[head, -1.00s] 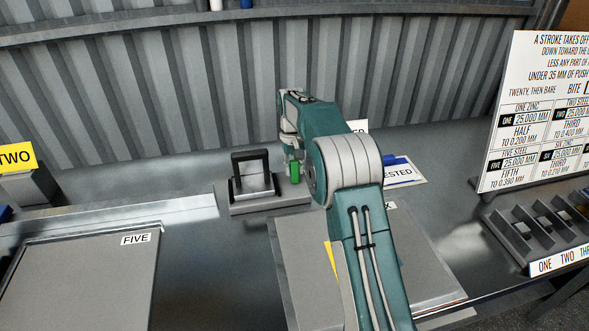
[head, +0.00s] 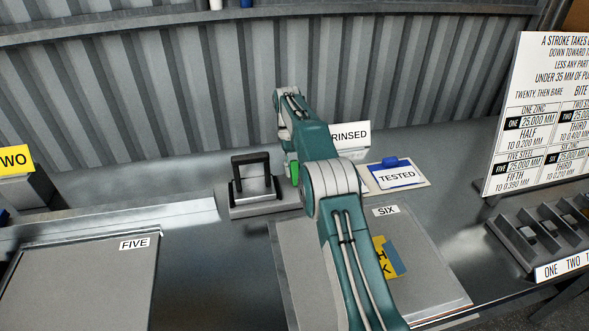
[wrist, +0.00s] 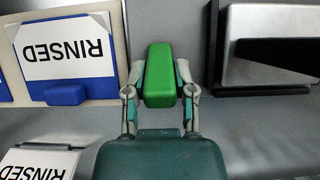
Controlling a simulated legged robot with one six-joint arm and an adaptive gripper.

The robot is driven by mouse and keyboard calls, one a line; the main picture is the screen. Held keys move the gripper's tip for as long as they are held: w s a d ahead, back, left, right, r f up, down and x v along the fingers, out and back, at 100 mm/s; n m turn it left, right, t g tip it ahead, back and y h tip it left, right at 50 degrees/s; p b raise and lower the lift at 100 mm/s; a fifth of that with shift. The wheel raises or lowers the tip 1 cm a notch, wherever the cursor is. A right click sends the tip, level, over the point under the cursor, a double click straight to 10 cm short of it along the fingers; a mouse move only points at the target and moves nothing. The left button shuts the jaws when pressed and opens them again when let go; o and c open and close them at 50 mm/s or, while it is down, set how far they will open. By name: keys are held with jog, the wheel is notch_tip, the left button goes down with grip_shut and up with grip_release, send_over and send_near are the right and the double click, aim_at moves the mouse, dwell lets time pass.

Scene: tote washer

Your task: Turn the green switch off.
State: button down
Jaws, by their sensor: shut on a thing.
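The green switch (wrist: 158,75) shows in the wrist view as an oblong green block between the two fingers. My gripper (wrist: 160,82) is shut on it, with one finger against each side. In the head view the green switch (head: 295,173) is a small green patch, mostly hidden behind my arm, just right of a black handle. My gripper is mostly hidden there too. I cannot tell from these frames which position the switch is in.
The black handle (head: 266,160) stands upright on a grey base left of my gripper. Panels marked FIVE (head: 80,285) and SIX (head: 430,250) are nearer. A corrugated wall (head: 150,90) closes the back.

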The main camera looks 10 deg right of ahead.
jog(key=shift+f, duration=0.15)
jog(key=shift+c, duration=2.2)
grip_release()
jog(key=shift+w, duration=0.1)
jog(key=shift+a, duration=0.1)
jog(key=shift+r, duration=0.2)
